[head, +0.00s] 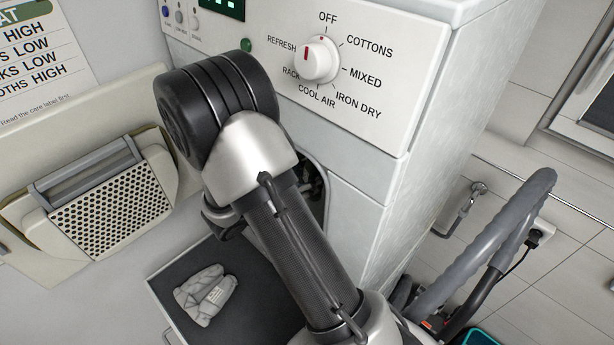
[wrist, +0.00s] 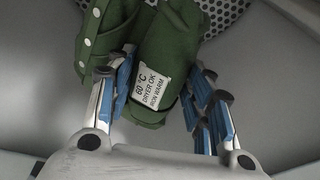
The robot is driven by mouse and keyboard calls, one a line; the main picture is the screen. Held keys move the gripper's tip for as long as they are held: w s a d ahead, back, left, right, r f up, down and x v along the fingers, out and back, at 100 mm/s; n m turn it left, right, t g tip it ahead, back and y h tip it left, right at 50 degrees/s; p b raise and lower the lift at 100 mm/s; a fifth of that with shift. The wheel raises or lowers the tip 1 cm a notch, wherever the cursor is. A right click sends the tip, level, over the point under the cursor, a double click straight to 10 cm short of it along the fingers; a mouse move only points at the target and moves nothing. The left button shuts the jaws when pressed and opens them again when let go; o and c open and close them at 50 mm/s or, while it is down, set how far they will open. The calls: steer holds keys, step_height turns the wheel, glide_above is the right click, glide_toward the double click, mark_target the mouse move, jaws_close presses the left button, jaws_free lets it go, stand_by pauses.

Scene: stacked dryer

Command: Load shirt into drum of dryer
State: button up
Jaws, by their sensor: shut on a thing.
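Smooth grey walls and a perforated plate (wrist: 226,14) surround the shirt, which looks like the drum's inside. In the head view my arm bends down in front of the white dryer (head: 425,105) at its dark round opening (head: 320,188). My gripper and the green shirt are hidden there.
A perforated filter panel (head: 110,200) is at the left. The dial (head: 320,60) is above my arm.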

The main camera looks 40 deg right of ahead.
steer(key=o, duration=1.5)
steer(key=shift+a, duration=0.1)
steer(key=v, duration=1.2)
